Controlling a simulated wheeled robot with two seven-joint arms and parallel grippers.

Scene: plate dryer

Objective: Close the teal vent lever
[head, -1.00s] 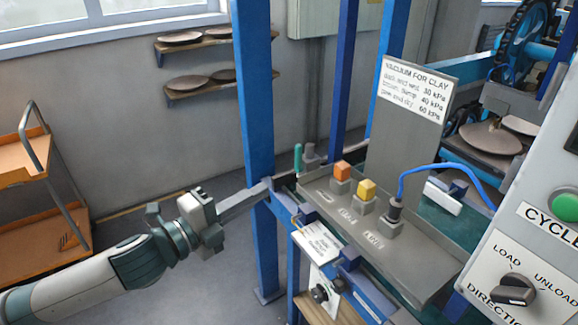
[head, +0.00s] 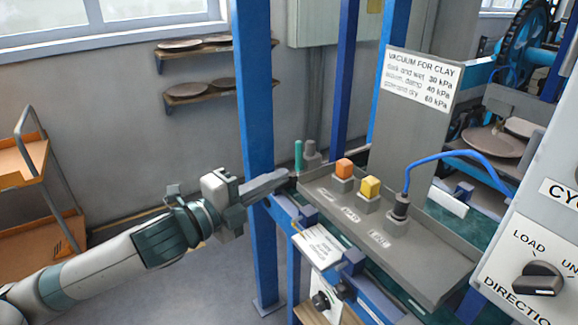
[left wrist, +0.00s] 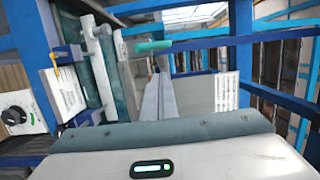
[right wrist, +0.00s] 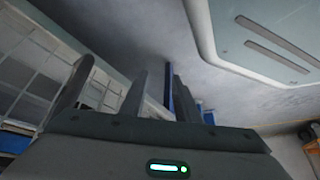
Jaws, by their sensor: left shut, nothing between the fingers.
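The teal lever (head: 298,155) stands upright at the far left end of the grey panel, beside a grey post, in the head view. In the left wrist view the teal lever (left wrist: 152,47) lies across the picture just beyond the fingertips. My left gripper (head: 284,176) is shut and empty, its tips near the base of the lever. I cannot tell whether they touch it. The left fingers also show in the left wrist view (left wrist: 160,82). My right gripper (right wrist: 156,80) is seen only in the right wrist view, with its fingers apart and nothing between them.
Orange (head: 344,168) and yellow (head: 370,186) knobs and a blue-cabled plug (head: 400,206) sit on the grey panel (head: 440,257). A blue post (head: 257,110) stands close behind my left gripper. An orange-shelved cart (head: 36,160) is at the left.

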